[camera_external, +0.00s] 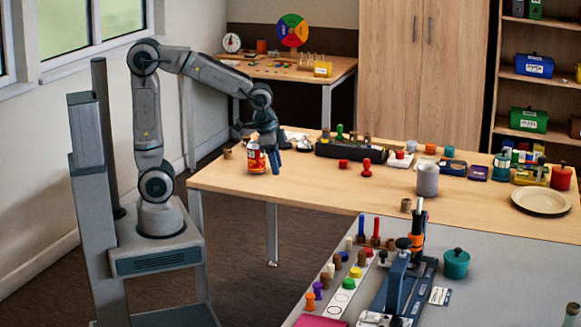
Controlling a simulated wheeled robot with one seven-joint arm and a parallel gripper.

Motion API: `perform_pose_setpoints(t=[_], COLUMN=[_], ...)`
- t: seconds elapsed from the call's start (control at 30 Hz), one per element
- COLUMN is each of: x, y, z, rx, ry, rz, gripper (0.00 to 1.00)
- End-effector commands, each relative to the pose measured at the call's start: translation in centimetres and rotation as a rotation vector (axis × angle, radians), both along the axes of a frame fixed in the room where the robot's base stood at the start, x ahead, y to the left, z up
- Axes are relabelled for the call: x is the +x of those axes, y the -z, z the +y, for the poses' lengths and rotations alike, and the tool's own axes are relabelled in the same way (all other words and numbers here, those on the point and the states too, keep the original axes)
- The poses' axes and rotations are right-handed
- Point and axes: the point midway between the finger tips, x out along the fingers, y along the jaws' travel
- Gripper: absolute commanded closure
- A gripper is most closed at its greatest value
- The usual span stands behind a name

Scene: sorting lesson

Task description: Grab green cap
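Two small green pieces could be the green cap, and I cannot tell which it is. One green piece (340,130) stands upright at the back of the wooden table, by the black rack. Another green piece (349,284) sits near the left edge of the grey table among other coloured pieces. My gripper (274,166) points down over the left end of the wooden table, just right of a red can (256,160). It is well left of the first green piece and far behind the second. Its finger gap is too small to make out, and I see nothing clearly held.
The black rack (352,150) holds several pieces. A red piece (366,168), a grey mug (428,179) and a plate (541,201) are on the wooden table (310,190). A blue press-like device (397,283) and a teal pot (456,264) occupy the grey table. The wooden table's front left is clear.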

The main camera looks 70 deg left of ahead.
Motion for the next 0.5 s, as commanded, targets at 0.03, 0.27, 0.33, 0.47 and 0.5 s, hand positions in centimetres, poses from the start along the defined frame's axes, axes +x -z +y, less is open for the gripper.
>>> perform_pose_setpoints(t=[0.03,0.27,0.33,0.47,0.5], x=[1.3,4.6,4.7,3.9,3.6], y=[-0.2,0.1,0.5,1.3,1.6], z=[-2.9,-16.8,-21.3,-28.7,-30.5], rx=[-0.004,-0.051,-0.075,-0.122,-0.136], ry=[0.089,0.476,0.588,0.767,0.809], rz=[-0.001,-0.03,-0.037,-0.049,-0.052], gripper=[0.62,0.62,0.62,0.62,0.62])
